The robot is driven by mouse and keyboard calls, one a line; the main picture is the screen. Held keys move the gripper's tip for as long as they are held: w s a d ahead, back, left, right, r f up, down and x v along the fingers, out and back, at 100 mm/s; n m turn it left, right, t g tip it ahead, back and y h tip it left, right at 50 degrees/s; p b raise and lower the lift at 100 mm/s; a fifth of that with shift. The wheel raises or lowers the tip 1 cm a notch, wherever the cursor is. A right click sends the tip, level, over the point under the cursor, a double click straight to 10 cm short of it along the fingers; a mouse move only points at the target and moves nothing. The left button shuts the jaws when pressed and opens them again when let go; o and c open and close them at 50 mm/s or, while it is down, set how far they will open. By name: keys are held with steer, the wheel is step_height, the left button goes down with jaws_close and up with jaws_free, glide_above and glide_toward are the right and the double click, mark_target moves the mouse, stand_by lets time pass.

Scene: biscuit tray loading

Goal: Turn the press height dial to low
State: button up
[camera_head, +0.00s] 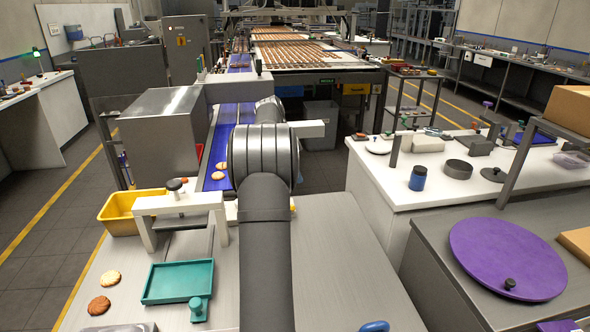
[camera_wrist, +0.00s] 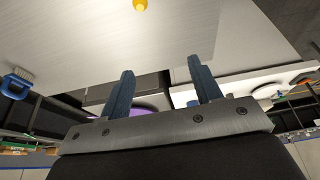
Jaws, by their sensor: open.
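A small white press-like frame (camera_head: 180,203) stands on the near steel table in the head view, with a dark round knob (camera_head: 174,184) on top. I cannot tell for sure that this knob is the press height dial, and no setting marks are readable. My gripper (camera_wrist: 162,64) shows in the wrist view, its two blue-grey fingers apart with nothing between them. In the head view my gripper is hidden behind my own arm. No dial shows in the wrist view.
A teal tray (camera_head: 180,282) and biscuits (camera_head: 110,278) lie on the near table. A yellow bin (camera_head: 121,212) stands behind it, beside the blue conveyor (camera_head: 220,150). A purple disc (camera_head: 508,258) is on the right table. A blue brush (camera_wrist: 16,84) shows in the wrist view.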

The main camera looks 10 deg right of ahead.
stand_by(0.3)
step_height(320, 180, down, 7)
steer(key=a+n+t, duration=0.2)
steer(key=n+t, duration=0.6)
steer(key=n, duration=0.3)
steer(key=s+a+n+t+y, duration=0.5)
steer(key=s+a+n+y, duration=0.3)
steer(key=s+a+n, duration=0.3)
steer(key=shift+m, duration=0.6)
steer(key=x, duration=1.8)
steer(key=shift+w+a+f, duration=0.15)
steer(key=shift+a+f, duration=0.05)
steer(key=shift+f, duration=0.1)
steer(key=c, duration=1)
